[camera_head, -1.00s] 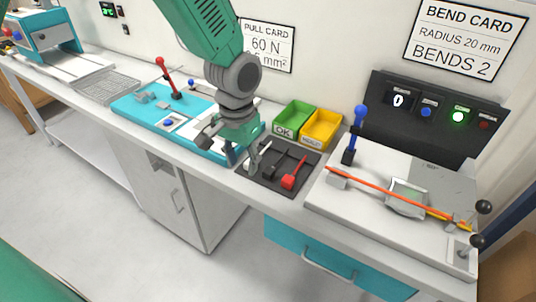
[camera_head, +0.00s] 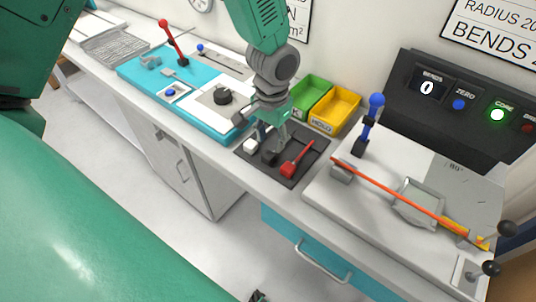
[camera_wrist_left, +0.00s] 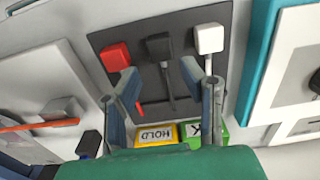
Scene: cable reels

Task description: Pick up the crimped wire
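An orange-red wire (camera_head: 395,195) with a yellow part at its right end lies across the white bend board. I cannot tell whether it is crimped. My left gripper (camera_head: 268,150) is over the dark tool mat (camera_head: 312,158), left of the wire. In the left wrist view the left gripper (camera_wrist_left: 168,100) has its fingers apart with nothing held. Beyond them on the mat are a red-headed piece (camera_wrist_left: 117,56), a black-headed piece (camera_wrist_left: 160,46) and a white-headed piece (camera_wrist_left: 209,38). My right gripper is not clearly in view.
A green bin (camera_head: 310,95) and a yellow bin (camera_head: 335,110) stand behind the mat. The white bend board (camera_head: 345,205) has a blue-knobbed lever (camera_head: 372,108). A teal station (camera_head: 140,73) with a red lever (camera_head: 172,38) is left of the mat.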

